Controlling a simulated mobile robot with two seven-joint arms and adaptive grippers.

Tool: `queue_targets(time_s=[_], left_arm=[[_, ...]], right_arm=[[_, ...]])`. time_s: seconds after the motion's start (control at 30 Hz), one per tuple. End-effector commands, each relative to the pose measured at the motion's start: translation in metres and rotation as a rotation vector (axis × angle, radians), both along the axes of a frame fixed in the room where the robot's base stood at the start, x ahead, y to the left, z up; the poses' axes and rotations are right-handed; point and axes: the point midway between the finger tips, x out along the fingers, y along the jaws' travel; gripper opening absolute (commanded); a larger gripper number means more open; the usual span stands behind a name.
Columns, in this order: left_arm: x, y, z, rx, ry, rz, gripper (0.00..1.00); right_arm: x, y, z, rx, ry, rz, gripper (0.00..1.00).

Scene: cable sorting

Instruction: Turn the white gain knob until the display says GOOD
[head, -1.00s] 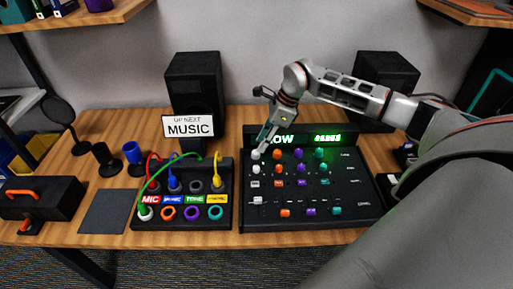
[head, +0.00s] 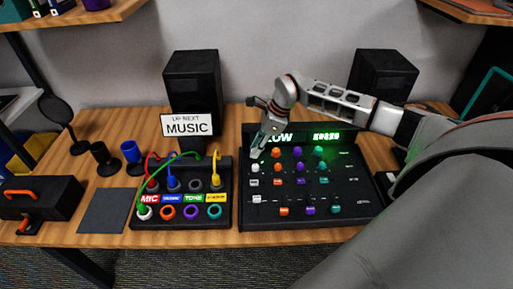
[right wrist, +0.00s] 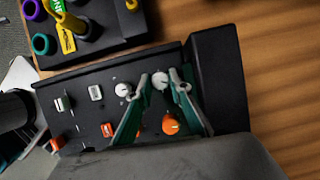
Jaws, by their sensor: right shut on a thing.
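The white gain knob (right wrist: 160,80) is the top white knob on the black mixer panel (right wrist: 75,85). My right gripper (right wrist: 161,75) has its fingers on both sides of this knob and is shut on it. In the head view my right gripper (head: 257,152) points down at the panel's top left corner and mostly hides the knob. The green display (head: 300,138) along the mixer's back edge reads "LOW", its first letter partly covered by the gripper. My left gripper is not in view.
Another white knob (head: 255,168) is just below the held one, with orange, purple and teal knobs to the right. A patch box (head: 181,222) with plugged cables stands left of the mixer. Two black speakers stand behind.

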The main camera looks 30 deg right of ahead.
Motion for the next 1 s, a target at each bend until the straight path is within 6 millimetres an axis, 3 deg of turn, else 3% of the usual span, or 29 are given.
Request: queue_targets(time_s=[0.6, 1.0], left_arm=[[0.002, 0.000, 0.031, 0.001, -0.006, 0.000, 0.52], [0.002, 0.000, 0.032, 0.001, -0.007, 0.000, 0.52]], right_arm=[[-0.002, 0.002, 0.001, -0.001, 0.000, -0.382, 0.00], [-0.002, 0.002, 0.000, 0.000, 0.001, -0.407, 0.00]])
